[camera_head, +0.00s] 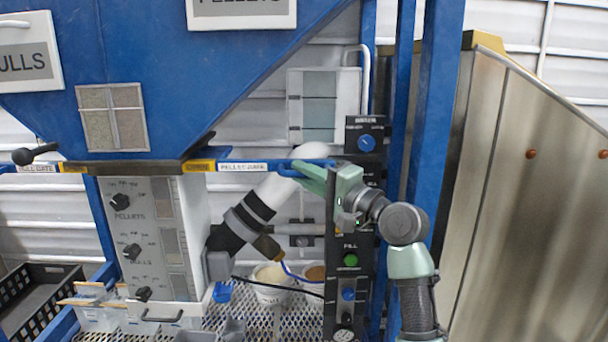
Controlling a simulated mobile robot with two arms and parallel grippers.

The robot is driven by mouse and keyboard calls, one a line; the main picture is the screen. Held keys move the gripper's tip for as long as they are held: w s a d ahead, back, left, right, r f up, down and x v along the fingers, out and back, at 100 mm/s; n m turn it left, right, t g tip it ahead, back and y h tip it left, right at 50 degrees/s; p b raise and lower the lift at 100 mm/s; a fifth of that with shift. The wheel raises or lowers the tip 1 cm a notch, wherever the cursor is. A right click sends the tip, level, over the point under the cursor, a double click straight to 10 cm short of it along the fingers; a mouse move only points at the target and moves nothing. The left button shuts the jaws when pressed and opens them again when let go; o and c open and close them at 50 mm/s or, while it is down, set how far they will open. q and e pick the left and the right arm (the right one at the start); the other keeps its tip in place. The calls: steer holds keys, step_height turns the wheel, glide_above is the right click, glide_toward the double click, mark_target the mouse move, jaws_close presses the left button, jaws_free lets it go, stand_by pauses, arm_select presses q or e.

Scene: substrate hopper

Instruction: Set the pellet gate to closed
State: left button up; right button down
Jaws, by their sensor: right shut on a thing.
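The pellet gate is a flat blue slide bar below the blue hopper, with a white label reading PELLET GATE (243,167). A blue loop handle (287,171) is at its right end. My right gripper (310,173), green, comes in from the right and is shut on this handle; its fingers partly hide the handle. A yellow marked strip (198,166) shows on the bar just left of the label, near the hopper's lower edge. My left gripper is not in view.
A dark control post (350,261) with a green button stands below my right gripper. A white and black spout (250,215) hangs over two tubs (271,294). A blue upright (432,120) stands close behind my arm.

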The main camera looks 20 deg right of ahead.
mark_target(274, 169)
steer(key=shift+f, duration=0.15)
stand_by(0.6)
steer(key=w+a+p, duration=0.2)
steer(key=a, duration=0.5)
steer(key=shift+p, duration=0.3)
steer(key=c, duration=1.8)
jaws_free()
steer(key=o, duration=0.4)
steer(key=shift+a, duration=0.25)
